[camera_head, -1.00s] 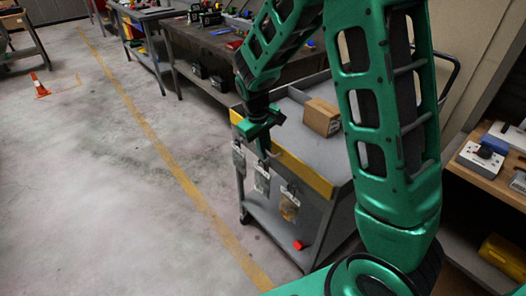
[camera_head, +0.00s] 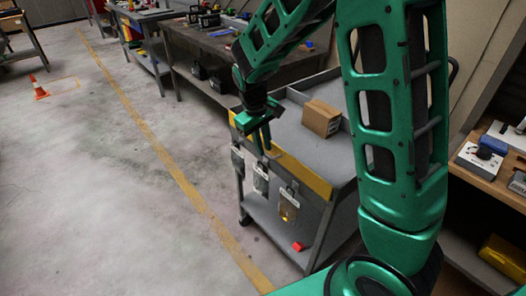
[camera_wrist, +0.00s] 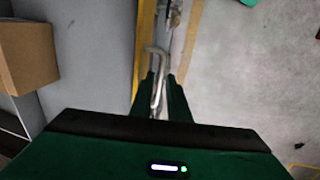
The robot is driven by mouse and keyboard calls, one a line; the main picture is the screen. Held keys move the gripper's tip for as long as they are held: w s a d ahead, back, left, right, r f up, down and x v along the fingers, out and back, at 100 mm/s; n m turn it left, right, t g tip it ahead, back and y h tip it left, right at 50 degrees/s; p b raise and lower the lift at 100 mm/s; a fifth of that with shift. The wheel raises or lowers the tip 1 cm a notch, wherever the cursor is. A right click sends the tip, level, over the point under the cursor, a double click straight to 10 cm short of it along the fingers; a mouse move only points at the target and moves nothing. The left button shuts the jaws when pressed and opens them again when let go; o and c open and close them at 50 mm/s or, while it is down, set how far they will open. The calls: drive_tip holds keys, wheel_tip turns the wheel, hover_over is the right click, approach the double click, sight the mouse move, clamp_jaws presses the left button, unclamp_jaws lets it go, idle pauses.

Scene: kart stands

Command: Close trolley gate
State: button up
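The grey trolley (camera_head: 300,141) stands right of centre in the head view. A yellow-edged gate (camera_head: 302,174) runs along its near left side; in the wrist view its yellow strip (camera_wrist: 145,45) runs up from the fingers. My gripper (camera_head: 263,142) is at this edge, pointing down, fingers slightly apart. In the wrist view the gripper (camera_wrist: 160,78) has a bent metal rod (camera_wrist: 157,62) between its fingers, with a small gap visible. I cannot tell whether either finger touches the rod. Tags (camera_head: 260,179) hang on the outside below the edge.
A cardboard box (camera_head: 321,118) sits on the trolley top and a red block (camera_head: 298,246) on its lower shelf. A workbench (camera_head: 205,50) stands behind and a wooden shelf (camera_head: 500,185) at right. The floor at left is clear up to the orange cone (camera_head: 38,88).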

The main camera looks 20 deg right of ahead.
wheel_tip(320, 180, up, 8)
drive_tip(key=a, duration=0.1)
drive_tip(key=shift+s+a+f, duration=0.15)
drive_tip(key=shift+f, duration=0.1)
drive_tip(key=s+d+r+m+y, duration=0.1)
drive_tip(key=s+d+r+m, duration=0.15)
drive_tip(key=s+d, duration=0.65)
drive_tip(key=s+d+r+m, duration=0.2)
drive_tip(key=s+d+m, duration=0.2)
drive_tip(key=s+d, duration=0.55)
drive_tip(key=s+a+f+m+y, duration=0.1)
drive_tip(key=s+m, duration=0.2)
drive_tip(key=s, duration=0.9)
drive_tip(key=shift+s+a+f+g, duration=0.2)
drive_tip(key=shift+s+f+g, duration=0.1)
drive_tip(key=shift+s, duration=0.1)
drive_tip(key=shift+m, duration=0.25)
